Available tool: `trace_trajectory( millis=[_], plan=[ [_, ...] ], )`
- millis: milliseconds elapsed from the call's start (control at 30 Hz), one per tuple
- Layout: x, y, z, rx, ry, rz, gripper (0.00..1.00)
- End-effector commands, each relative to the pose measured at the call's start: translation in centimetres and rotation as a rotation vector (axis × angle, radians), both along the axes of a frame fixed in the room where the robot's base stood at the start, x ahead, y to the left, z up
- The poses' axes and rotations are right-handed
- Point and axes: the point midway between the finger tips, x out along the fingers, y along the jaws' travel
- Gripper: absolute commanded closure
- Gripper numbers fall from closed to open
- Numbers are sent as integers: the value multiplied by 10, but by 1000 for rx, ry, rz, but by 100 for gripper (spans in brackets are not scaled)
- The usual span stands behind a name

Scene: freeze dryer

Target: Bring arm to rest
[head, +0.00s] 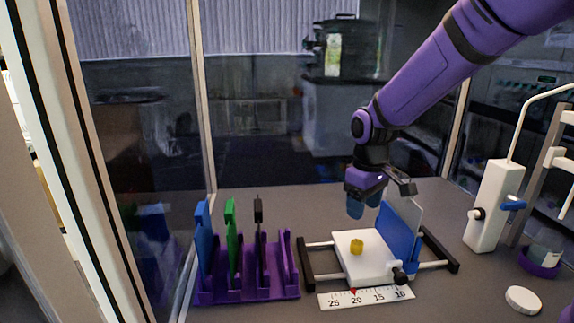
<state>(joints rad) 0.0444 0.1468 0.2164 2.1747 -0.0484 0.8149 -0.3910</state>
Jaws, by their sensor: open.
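My purple arm reaches in from the upper right. My gripper (367,198) points down at its end, with blue fingertips and a dark body. It is open and hangs above the back of a white block (364,258) on a dark frame. A blue plate (398,235) stands upright at the block's right side, beside a pale grey panel. I cannot tell whether a fingertip touches the plate. A small yellow piece (356,246) sits on top of the white block.
A purple rack (247,291) at the left holds blue, green and black upright tools. A numbered scale (366,298) lies in front of the frame. A white stopcock body (494,205) and a white round lid (523,300) are at the right. Glass panes enclose the bench; its back is clear.

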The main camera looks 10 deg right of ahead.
Motion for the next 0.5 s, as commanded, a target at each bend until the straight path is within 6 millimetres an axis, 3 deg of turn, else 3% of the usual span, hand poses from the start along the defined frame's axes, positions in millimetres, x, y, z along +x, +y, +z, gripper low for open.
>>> trace_trajectory(
  millis=[167,500],
  plan=[
    [-21,-10,30,-9,-54,-61,41],
    [-83,-31,87,-5,-179,-226,41]
  ],
)
